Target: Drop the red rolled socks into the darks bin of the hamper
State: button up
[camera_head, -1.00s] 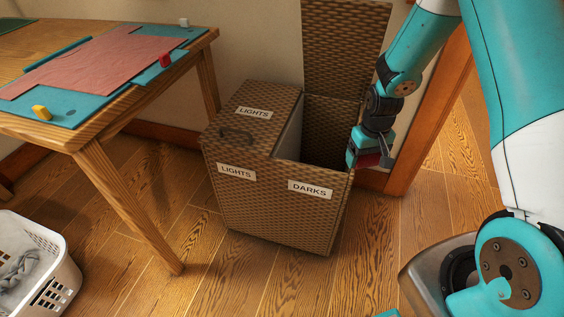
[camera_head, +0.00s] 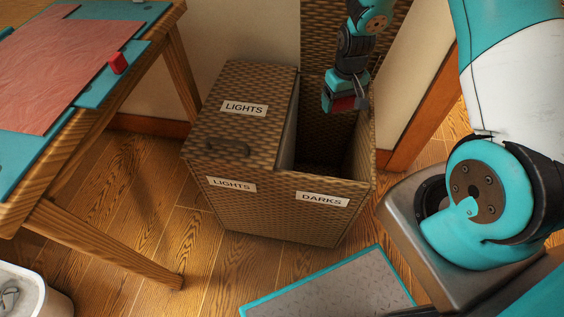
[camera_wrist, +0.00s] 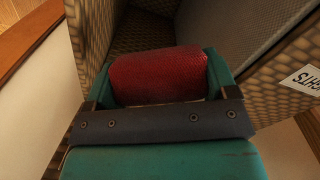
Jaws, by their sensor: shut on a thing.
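The wicker hamper (camera_head: 270,205) has two bins. The lights bin's lid (camera_head: 243,105) is shut. The darks bin (camera_head: 322,199) on the right is open, with its lid (camera_head: 313,30) standing up at the back; the part of its floor that shows looks empty. My gripper (camera_head: 342,103) is over the open darks bin, near its back right. It is shut on the red rolled socks (camera_head: 346,102). In the wrist view the red socks (camera_wrist: 158,76) sit between the teal fingers, with the bin's inside beyond them.
A wooden table (camera_head: 100,115) with a pink cloth (camera_head: 60,75), teal mats and a red block (camera_head: 117,62) stands at left. A white basket (camera_head: 35,295) is at the lower left corner. A door frame (camera_head: 425,115) rises right of the hamper.

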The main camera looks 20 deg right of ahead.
notch_tip(320, 180, down, 5)
jog(key=b, duration=0.4)
jog(key=shift+f+b, duration=0.2)
jog(key=shift+b, duration=0.1)
jog(key=o, duration=0.8)
jog(key=shift+a, duration=0.1)
notch_tip(320, 180, up, 17)
jog(key=p, duration=0.4)
jog(key=shift+r, duration=0.2)
